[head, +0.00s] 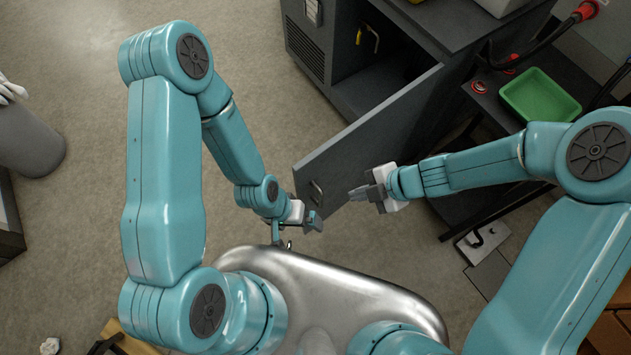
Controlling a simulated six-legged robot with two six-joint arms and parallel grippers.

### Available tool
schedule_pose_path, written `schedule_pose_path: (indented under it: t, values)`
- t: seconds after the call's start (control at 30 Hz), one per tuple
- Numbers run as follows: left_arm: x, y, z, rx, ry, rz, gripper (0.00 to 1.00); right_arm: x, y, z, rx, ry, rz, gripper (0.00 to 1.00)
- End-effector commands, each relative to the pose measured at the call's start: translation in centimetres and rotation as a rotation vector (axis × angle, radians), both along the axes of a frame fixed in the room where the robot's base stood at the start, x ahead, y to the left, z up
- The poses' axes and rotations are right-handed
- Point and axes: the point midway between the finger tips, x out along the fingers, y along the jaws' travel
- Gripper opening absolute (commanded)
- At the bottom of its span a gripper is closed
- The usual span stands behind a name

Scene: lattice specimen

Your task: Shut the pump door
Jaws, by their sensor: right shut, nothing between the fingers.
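The pump door (375,132) is a flat dark grey panel. It stands open, reaching from the dark grey cabinet (312,88) toward me. A small handle (317,190) sits near its free end. Behind it the cabinet's dark inside shows, with a yellow lever-like part (369,38). My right gripper (357,192) is shut and empty, close to the right of the door's free end; I cannot tell whether it touches. My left gripper (315,224) is just below the free end in the picture; its fingers are too small to read.
A dark bench with a green tray (540,97) and red knobs (478,87) stands at the right, behind my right arm. A grey bin (28,140) stands at the far left. The floor between the bin and the cabinet is clear.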

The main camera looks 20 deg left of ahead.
Motion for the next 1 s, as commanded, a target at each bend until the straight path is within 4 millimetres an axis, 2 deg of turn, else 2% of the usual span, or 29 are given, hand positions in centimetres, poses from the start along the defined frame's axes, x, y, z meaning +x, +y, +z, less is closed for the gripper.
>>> schedule_pose_path:
  t: [0.03, 0.1, 0.23, 0.37, 0.73, 0.8, 1.0]
  values:
    - [0.0, 0.0, 0.4, 0.0, 0.0, 0.001, 1.0, 0.3, 1.0, 1.2, 0.002, -0.032, 0.031, 0.0]
    - [0.0, 0.0, 0.5, 0.0, 0.0, 0.001, 1.0, 0.2, 1.7, 1.8, 0.004, -0.047, 0.047, 0.0]
    - [0.0, 0.0, 0.1, 0.0, 0.0, 0.001, 1.0, 0.0, 2.7, 1.6, 0.005, -0.053, 0.06, 0.0]
    - [0.0, 0.0, -1.2, 0.0, 0.0, 0.001, 1.0, -0.1, 3.8, -0.2, 0.005, -0.05, 0.058, 0.0]
    - [0.0, 0.0, -5.3, 0.0, 0.0, 0.001, 1.0, -0.5, 8.4, -6.5, 0.004, -0.05, 0.059, 0.0]
    - [0.0, 0.0, -3.7, 0.0, 0.001, 0.001, 1.0, 0.2, 9.4, -5.5, 0.006, -0.053, 0.06, 0.0]
    - [0.0, 0.0, -2.7, 0.0, -0.001, 0.001, 1.0, 1.4, 11.1, -5.7, 0.005, -0.051, 0.059, 0.0]
